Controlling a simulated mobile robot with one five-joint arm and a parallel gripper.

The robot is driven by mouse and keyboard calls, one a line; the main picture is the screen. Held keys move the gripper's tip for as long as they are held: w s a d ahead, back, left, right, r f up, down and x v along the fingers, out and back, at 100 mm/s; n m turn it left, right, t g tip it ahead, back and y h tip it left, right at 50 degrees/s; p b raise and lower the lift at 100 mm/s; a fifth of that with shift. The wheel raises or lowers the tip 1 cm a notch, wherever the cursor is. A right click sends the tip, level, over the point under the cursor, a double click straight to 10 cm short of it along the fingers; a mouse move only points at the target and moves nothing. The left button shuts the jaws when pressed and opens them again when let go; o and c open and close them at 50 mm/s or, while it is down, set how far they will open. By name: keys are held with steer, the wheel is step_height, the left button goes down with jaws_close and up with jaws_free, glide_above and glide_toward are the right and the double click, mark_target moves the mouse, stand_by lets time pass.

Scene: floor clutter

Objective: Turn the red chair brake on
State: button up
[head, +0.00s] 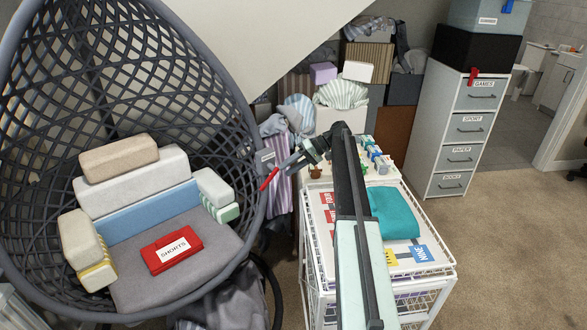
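The hanging chair (247,120) is a dark grey woven shell on the left. A short red lever (268,180) sits on its right rim, tilted down to the left, just below a small grey plate (265,158). My arm reaches up from the bottom right, and my gripper (285,164) points left toward the rim. Its fingertips are just above and right of the red lever's upper end. I cannot tell whether they touch it. The fingers are small and dark here, so their opening is unclear.
The chair holds cushions and a red box (172,250) labelled SHORTS. A white wire trolley (440,275) with a teal cloth (393,213) stands below my arm. A white drawer cabinet (432,140) with another red lever (473,76) stands behind right.

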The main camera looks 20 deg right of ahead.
steer(key=shift+a, duration=0.25)
